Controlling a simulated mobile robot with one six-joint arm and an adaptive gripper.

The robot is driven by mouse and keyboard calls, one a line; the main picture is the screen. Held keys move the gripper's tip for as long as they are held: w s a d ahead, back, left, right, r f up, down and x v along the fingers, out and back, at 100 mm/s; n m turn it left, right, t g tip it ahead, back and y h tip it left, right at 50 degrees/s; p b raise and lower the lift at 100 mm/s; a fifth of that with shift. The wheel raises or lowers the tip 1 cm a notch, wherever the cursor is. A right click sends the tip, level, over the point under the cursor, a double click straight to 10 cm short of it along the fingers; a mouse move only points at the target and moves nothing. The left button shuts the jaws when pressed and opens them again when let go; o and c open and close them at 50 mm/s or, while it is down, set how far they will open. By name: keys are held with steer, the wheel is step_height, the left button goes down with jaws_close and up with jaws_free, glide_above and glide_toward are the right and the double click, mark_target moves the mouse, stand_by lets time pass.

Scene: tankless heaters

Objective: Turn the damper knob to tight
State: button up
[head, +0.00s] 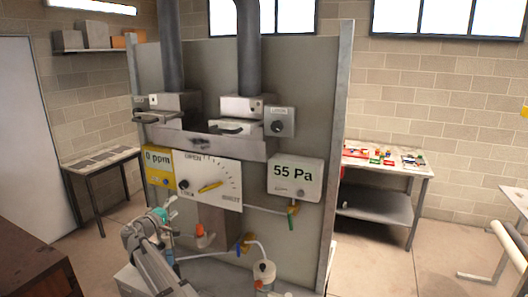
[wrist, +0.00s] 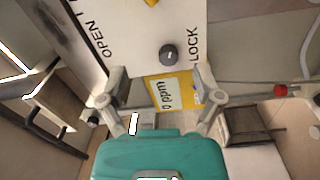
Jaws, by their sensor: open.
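A white plate (head: 225,170) on the panel has an arc scale marked OPEN and SHUT and a yellow pointer (head: 210,187). A small dark round knob (head: 184,185) sits at its lower left. In the wrist view this knob (wrist: 168,53) is beside the word LOCK. Another dark knob (head: 277,126) is on a grey box at upper right; its label is too small to read. No view shows the word tight. My gripper (wrist: 157,73) is open and empty, its fingers spread below the LOCK knob in that view, apparently not touching it. In the head view my teal gripper (head: 160,214) is low and left of the plate.
A yellow 0 ppm meter (head: 159,166) is left of the plate; it also shows between my fingers (wrist: 172,92). A 55 Pa gauge (head: 295,177) is right. A workbench (head: 385,162) stands behind right.

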steer(key=s+d+f+m+g+b, duration=0.25)
steer(key=d+f, duration=0.35)
steer(key=d, duration=0.5)
steer(key=s+d+f+m+g+b, duration=0.15)
steer(key=d+f+g, duration=0.3)
steer(key=d, duration=0.75)
steer(key=s+d+f+m+g+b, duration=0.1)
steer(key=s+d+f+m+g, duration=0.15)
steer(key=d+f, duration=0.6)
steer(key=s+d+f+m+g+y+b, duration=0.2)
steer(key=s+d+f, duration=0.3)
steer(key=s+d, duration=0.4)
steer(key=s+d+f+m+g+y+b, duration=0.2)
steer(key=s+d+f+g+y, duration=0.2)
steer(key=s+d, duration=0.5)
steer(key=s+g+y, duration=0.1)
steer(key=s, duration=0.5)
steer(key=shift+d+f+m, duration=0.35)
steer(key=shift+s, duration=0.1)
